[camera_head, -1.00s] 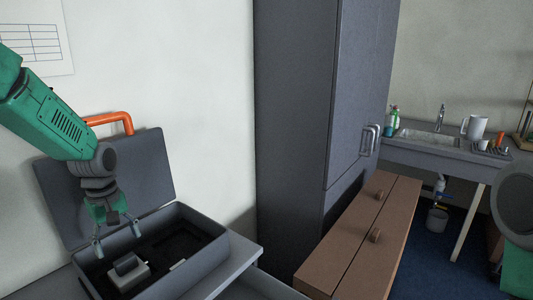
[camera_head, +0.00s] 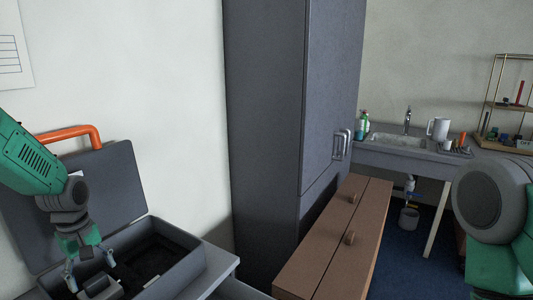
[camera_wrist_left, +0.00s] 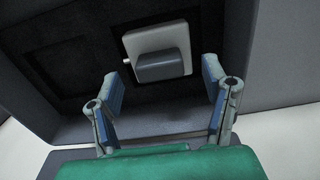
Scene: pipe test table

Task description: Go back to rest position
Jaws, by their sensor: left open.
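My left gripper (camera_head: 90,262) is open and empty in the head view. It hangs over the open dark grey case (camera_head: 185,262) at the lower left. A light grey device (camera_head: 100,288) with a darker block on it sits in the case, just below my fingers. The left wrist view shows my left gripper's spread fingers (camera_wrist_left: 165,98) with the device (camera_wrist_left: 158,50) ahead of them, and nothing between the pads. Part of my right arm shows at the right edge of the head view, but its gripper is out of frame.
The case's lid (camera_head: 115,190) stands open with an orange handle (camera_head: 75,136). A sink counter (camera_head: 390,155) and a shelf rack (camera_head: 510,110) are farther back on the right.

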